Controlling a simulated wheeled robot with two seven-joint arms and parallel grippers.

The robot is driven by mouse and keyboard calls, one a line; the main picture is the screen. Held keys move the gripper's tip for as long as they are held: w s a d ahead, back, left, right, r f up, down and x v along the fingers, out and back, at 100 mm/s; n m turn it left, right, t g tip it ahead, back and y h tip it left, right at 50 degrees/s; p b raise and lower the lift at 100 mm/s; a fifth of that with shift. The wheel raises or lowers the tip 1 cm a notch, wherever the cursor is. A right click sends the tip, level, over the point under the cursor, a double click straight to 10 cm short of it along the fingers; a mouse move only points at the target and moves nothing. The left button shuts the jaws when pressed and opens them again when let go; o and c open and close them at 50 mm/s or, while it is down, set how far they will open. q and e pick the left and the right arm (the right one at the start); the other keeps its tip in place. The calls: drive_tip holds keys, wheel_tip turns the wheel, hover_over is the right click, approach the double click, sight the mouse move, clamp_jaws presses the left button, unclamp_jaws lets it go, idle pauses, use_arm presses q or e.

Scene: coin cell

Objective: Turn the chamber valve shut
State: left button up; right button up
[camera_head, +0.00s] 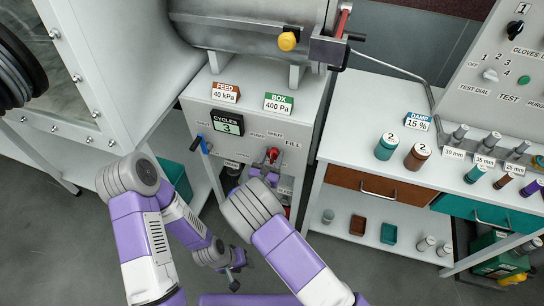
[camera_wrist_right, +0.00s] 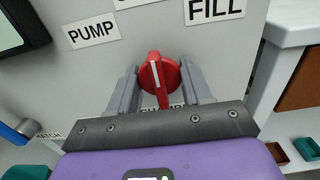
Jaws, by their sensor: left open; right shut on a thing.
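The red chamber valve (camera_head: 272,154) is a round knob on the front of the grey cabinet. In the right wrist view the valve (camera_wrist_right: 157,76) shows a raised grip with a white stripe that stands nearly upright, between the PUMP and FILL labels. The top middle label is cut off there. My right gripper (camera_head: 266,172) is at the valve and shut on it; in the right wrist view its fingers (camera_wrist_right: 158,92) stand on either side of the knob. My left gripper (camera_head: 236,275) is open and empty, low over the floor, away from the cabinet.
A blue-handled lever (camera_head: 200,143) is left of the valve, below the cycles display (camera_head: 228,127). A white bench (camera_head: 350,125) with drawers stands close on the right. A teal bin (camera_head: 174,178) is on the lower shelf at left.

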drive_tip(key=shift+f, duration=0.1)
drive_tip(key=o, duration=1.1)
drive_tip(key=shift+c, duration=0.2)
drive_tip(key=p+v, duration=0.1)
drive_tip(key=v, duration=0.6)
drive_tip(key=shift+s, duration=0.3)
